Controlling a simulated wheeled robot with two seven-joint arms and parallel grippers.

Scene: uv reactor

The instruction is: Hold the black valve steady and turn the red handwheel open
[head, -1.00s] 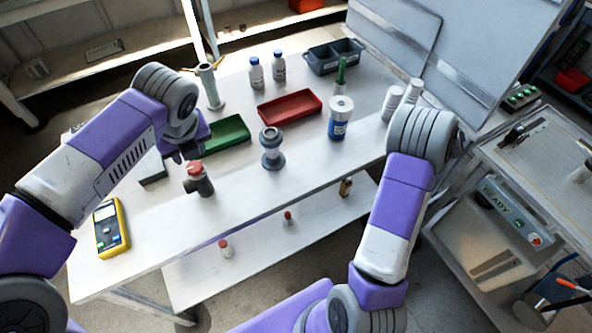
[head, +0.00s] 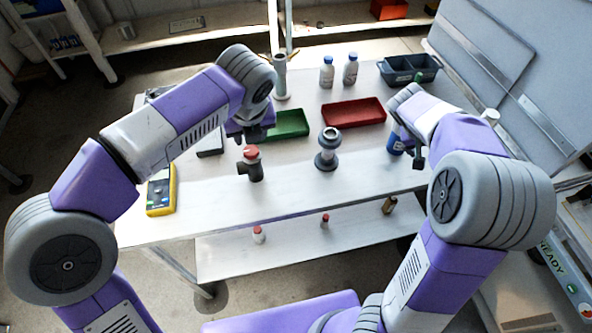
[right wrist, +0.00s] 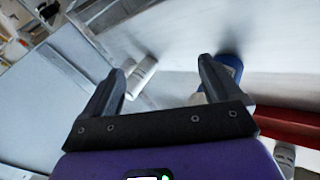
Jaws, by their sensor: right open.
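The black valve (head: 256,172) stands upright on the white table, left of the middle in the head view. The red handwheel (head: 251,152) sits on its top. My left gripper (head: 247,135) hangs just behind and above the valve and looks apart from it; its fingers are too small and dark to read. My right gripper (head: 417,155) is over the right part of the table, well away from the valve. In the right wrist view, my right gripper (right wrist: 160,78) has its fingers wide apart with nothing gripped. The valve does not show clearly there.
A grey flanged fitting (head: 327,150) stands right of the valve. A green tray (head: 290,122) and a red tray (head: 354,112) lie behind. A yellow meter (head: 161,190) lies left. A blue container (head: 396,140) is beside my right gripper. The table front between them is clear.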

